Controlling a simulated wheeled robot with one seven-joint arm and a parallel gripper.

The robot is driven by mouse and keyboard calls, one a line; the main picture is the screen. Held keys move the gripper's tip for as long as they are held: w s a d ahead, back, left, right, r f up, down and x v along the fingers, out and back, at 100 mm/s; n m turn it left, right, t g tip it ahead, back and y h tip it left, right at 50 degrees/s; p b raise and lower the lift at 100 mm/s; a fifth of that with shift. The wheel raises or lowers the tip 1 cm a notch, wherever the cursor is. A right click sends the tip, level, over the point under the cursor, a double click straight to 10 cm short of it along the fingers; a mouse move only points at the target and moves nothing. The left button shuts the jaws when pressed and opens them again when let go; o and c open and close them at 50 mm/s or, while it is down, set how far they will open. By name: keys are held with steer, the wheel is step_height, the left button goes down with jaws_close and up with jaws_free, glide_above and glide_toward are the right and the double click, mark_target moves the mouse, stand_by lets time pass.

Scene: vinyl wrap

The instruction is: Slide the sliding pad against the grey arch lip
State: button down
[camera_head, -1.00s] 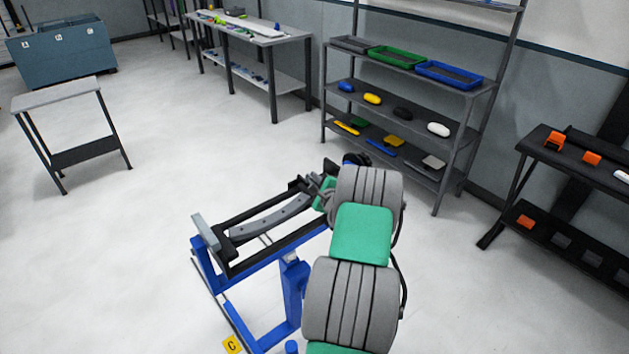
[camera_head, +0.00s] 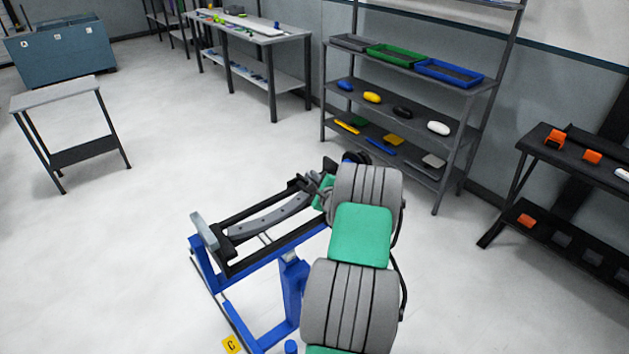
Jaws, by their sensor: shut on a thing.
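The grey arch lip (camera_head: 270,217) is a curved strip with dark holes. It lies along a black frame on a blue stand (camera_head: 292,287). My gripper (camera_head: 317,184) is at the upper right end of the arch, partly hidden behind my arm's grey and green links. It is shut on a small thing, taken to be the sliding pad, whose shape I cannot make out. I cannot tell whether the pad touches the lip. A light grey block (camera_head: 204,231) stands at the left end of the frame.
A shelf rack (camera_head: 410,120) with trays and small parts stands behind. A dark table (camera_head: 580,160) with orange items is at right. A small grey table (camera_head: 60,95) and a workbench (camera_head: 260,32) stand farther back.

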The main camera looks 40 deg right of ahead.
steer(key=shift+a+f, duration=0.2)
steer(key=shift+a, duration=0.15)
steer(key=c, duration=1.9)
jaws_free()
steer(key=shift+o, duration=0.7)
steer(key=shift+w+a+r, duration=0.1)
steer(key=shift+a, duration=0.2)
steer(key=shift+d, duration=0.1)
steer(key=shift+d, duration=0.2)
steer(key=shift+s, duration=0.3)
steer(key=b+v, duration=0.1)
steer(key=v, duration=0.6)
steer(key=shift+s+a+r+b, duration=0.15)
steer(key=shift+s+r+b, duration=0.05)
steer(key=shift+b, duration=0.1)
